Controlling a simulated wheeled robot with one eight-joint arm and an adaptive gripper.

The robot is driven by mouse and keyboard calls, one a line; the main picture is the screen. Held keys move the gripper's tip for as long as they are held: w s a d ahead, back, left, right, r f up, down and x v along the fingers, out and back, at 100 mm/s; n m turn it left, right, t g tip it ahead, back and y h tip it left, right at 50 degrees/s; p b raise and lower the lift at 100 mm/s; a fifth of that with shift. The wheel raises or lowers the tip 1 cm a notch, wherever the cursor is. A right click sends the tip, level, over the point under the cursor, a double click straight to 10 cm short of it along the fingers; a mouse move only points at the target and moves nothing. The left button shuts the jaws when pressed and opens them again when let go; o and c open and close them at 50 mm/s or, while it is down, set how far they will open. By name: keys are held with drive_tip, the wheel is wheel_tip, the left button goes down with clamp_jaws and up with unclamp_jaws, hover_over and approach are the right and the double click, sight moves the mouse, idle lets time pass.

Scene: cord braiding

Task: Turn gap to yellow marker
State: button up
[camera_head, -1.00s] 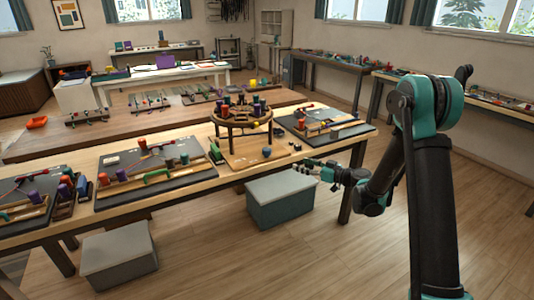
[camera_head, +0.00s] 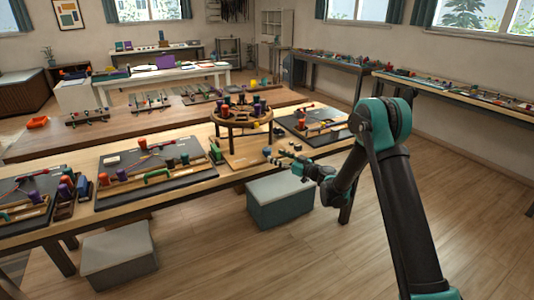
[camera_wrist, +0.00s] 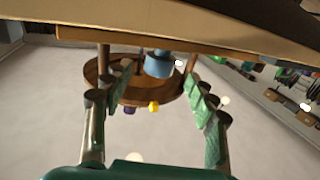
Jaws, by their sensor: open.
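The round wooden braiding stand (camera_head: 238,122) stands on the near table on a wooden base board, with several coloured bobbins on top. A yellow marker (camera_head: 257,124) sits at its rim. The wrist view appears inverted; there the disc (camera_wrist: 100,75) and the yellow marker (camera_wrist: 153,106) show beyond my fingers. A blue knob (camera_head: 267,152) is at the near right of the base; it also shows in the wrist view (camera_wrist: 158,65), between my fingertips. My gripper (camera_head: 279,152) is open, just right of the knob. I cannot tell whether it touches. I cannot make out the gap.
A dark mat with tools (camera_head: 318,112) lies right of the stand, and another mat (camera_head: 115,190) lies to its left. A grey bin (camera_head: 280,215) stands on the floor by the table. The floor at the right is free.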

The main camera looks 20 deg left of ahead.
sight(267, 152)
drive_tip(key=x, duration=0.6)
drive_tip(key=shift+w+a, duration=0.1)
drive_tip(key=shift+a, duration=0.25)
drive_tip(key=shift+c, duration=0.6)
drive_tip(key=c, duration=1.1)
drive_tip(key=shift+w+n+g+y, duration=0.1)
drive_tip(key=shift+n+g+y, duration=0.3)
drive_tip(key=shift+n+g, duration=2.1)
drive_tip(key=shift+g, duration=1.4)
drive_tip(key=o, duration=1.2)
drive_tip(key=shift+d, duration=0.1)
